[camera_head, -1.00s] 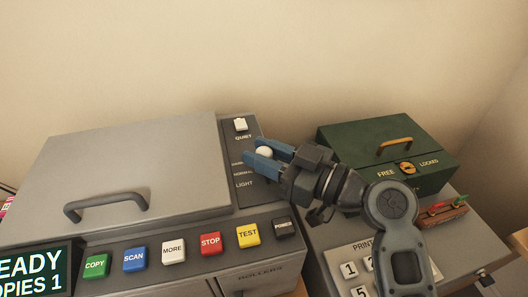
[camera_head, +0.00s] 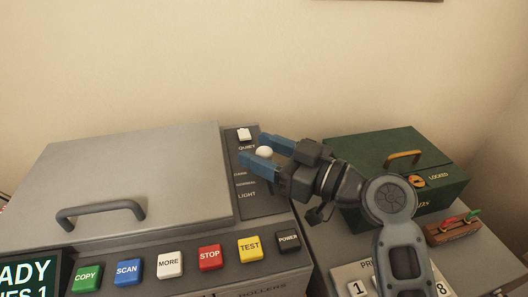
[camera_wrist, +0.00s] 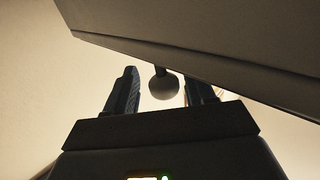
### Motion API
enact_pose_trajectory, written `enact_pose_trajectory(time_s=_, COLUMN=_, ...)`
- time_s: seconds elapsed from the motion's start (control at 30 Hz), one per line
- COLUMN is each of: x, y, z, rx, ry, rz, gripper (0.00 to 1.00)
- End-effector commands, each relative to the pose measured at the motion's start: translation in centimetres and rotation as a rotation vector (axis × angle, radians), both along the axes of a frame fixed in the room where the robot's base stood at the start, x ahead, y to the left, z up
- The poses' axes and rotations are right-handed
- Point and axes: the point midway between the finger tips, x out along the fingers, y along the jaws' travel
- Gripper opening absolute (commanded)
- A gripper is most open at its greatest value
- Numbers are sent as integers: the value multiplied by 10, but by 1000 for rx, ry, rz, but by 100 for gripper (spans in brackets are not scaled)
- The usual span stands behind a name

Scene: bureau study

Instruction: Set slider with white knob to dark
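The round white knob (camera_head: 264,152) is on the slider at the right side of the grey copier panel, beside the partly hidden scale labels, with LIGHT (camera_head: 246,195) nearest the front. My gripper (camera_head: 261,150) has its blue fingers on either side of the knob. In the wrist view the knob (camera_wrist: 163,87) hangs between the two fingers, with a gap at the left finger and a smaller one at the right. The gripper is open. The slider's slot and its exact setting are hidden behind my fingers.
A white QUIET switch (camera_head: 244,134) sits just behind the slider. Coloured buttons such as yellow TEST (camera_head: 249,247) line the front. The grey lid (camera_head: 140,170) is left. A green box (camera_head: 400,170) stands right, behind my arm. The wall side above is free.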

Motion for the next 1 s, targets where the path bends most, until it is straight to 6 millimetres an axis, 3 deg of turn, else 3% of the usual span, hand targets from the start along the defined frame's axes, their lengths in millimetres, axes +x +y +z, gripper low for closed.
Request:
enact_pose_trajectory(time_s=0.27, x=-2, y=-2, z=-1, rx=0, ry=1, rz=1, gripper=54)
enact_pose_trajectory(time_s=0.7, x=-31, y=-57, z=-2, rx=0, ry=1, rz=-2, gripper=54)
enact_pose_trajectory(time_s=1.0, x=-38, y=-68, z=-1, rx=0, ry=1, rz=1, gripper=54)
